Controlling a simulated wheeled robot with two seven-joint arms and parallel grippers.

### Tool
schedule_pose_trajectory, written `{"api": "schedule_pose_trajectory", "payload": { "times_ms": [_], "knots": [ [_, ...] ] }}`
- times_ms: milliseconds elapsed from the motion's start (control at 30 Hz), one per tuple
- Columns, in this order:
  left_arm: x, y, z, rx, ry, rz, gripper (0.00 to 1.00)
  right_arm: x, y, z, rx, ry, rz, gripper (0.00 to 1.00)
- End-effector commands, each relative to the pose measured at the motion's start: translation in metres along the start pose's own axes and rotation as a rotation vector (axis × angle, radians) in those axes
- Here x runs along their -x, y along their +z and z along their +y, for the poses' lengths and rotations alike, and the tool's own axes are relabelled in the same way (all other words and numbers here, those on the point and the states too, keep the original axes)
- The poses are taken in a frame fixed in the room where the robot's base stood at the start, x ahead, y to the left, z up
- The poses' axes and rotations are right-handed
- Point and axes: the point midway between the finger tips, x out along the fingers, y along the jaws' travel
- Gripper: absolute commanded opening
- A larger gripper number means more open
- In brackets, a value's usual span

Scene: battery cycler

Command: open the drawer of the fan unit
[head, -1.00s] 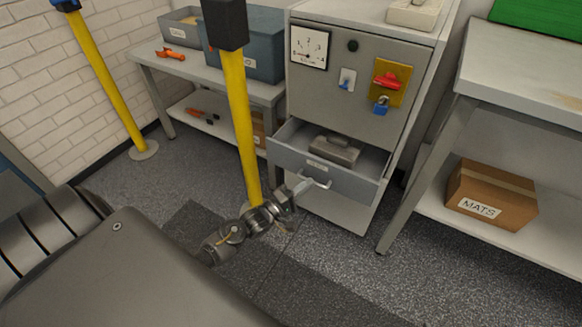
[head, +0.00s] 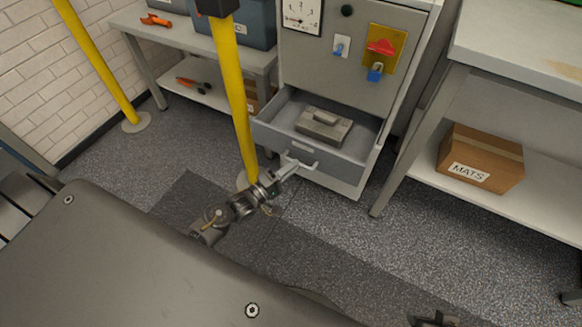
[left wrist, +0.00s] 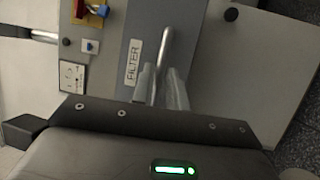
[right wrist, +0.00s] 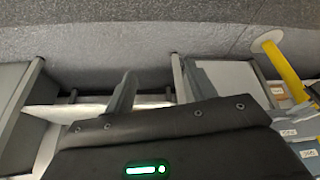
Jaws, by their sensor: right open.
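The fan unit (head: 335,75) is a grey cabinet with a dial, a red switch and a blue padlock. Its drawer (head: 312,150) is pulled well out, and a grey metal box (head: 323,126) lies inside. My left gripper (head: 290,168) is at the drawer's bar handle (head: 306,166). In the left wrist view, the handle (left wrist: 164,48) lies between the fingers of the left gripper (left wrist: 162,80), beside the FILTER label; they appear closed around it. My right gripper (right wrist: 157,70) is open and empty, away from the drawer.
A yellow post (head: 236,95) stands just left of the drawer. A low bench (head: 190,42) with bins is behind it. A workbench (head: 515,50) with a MATS carton (head: 482,160) on its shelf stands right.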

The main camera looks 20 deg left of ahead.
Motion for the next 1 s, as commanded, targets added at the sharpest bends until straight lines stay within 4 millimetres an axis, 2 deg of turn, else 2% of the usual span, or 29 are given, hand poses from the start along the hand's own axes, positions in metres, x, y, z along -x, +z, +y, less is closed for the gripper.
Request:
{"api": "schedule_pose_trajectory", "payload": {
  "times_ms": [33, 100, 133, 467, 567, 767, 1000],
  "knots": [
    [0.000, 0.000, 0.000, 0.000, 0.000, 0.000, 0.22, 0.000, 0.000, 0.000, 0.000, 0.000, 0.000, 0.56],
    [0.000, 0.000, 0.000, 0.000, 0.000, 0.000, 0.32, 0.000, 0.000, 0.000, 0.000, 0.000, 0.000, 0.56],
    [0.000, 0.000, 0.000, 0.000, 0.000, 0.000, 0.33, 0.000, 0.000, 0.000, 0.000, 0.000, 0.000, 0.56],
    [0.005, 0.000, 0.000, 0.001, -0.001, 0.001, 0.33, 0.001, 0.000, 0.000, 0.000, 0.000, -0.002, 0.56],
    [0.018, 0.000, -0.001, 0.001, -0.004, 0.001, 0.33, 0.002, 0.002, 0.001, -0.003, 0.001, -0.015, 0.56],
    [0.058, 0.000, 0.000, 0.001, -0.004, 0.000, 0.33, 0.005, 0.017, 0.005, -0.019, 0.008, -0.096, 0.56],
    [0.096, 0.000, 0.000, 0.000, -0.003, 0.000, 0.33, 0.001, 0.019, 0.005, -0.021, 0.009, -0.106, 0.56]
  ]
}}
